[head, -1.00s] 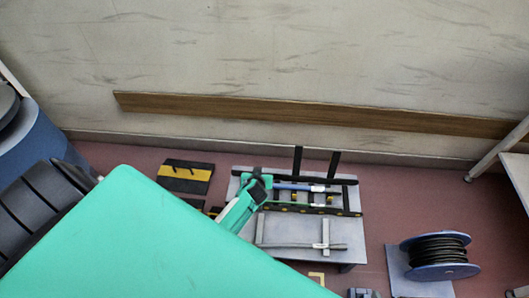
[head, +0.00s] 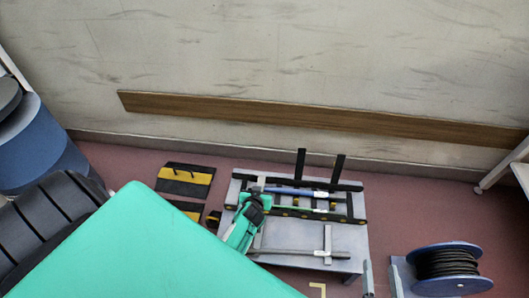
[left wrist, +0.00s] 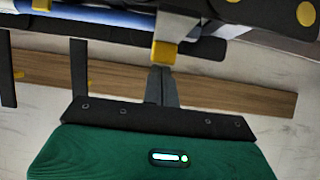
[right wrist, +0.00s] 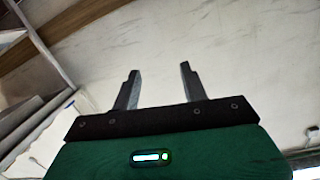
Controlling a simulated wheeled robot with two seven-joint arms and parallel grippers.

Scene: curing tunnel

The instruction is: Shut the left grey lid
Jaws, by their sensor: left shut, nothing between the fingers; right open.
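I cannot pick out the left grey lid for certain. A rack of black rails (head: 352,206) with blue rods and yellow pieces stands on a grey table (head: 345,238). My green left gripper (head: 256,190) is at the rack's left end, partly hidden by its own wrist. In the left wrist view its fingers (left wrist: 161,72) are shut and empty, just below a grey bar with a yellow end (left wrist: 165,50); I cannot tell whether they touch.
A cable spool (head: 447,262) sits right of the table. Black and yellow blocks (head: 185,180) lie on the floor to its left. A blue drum (head: 38,140) stands at far left. A wooden rail (head: 320,116) runs along the wall. My green arm covers the lower left.

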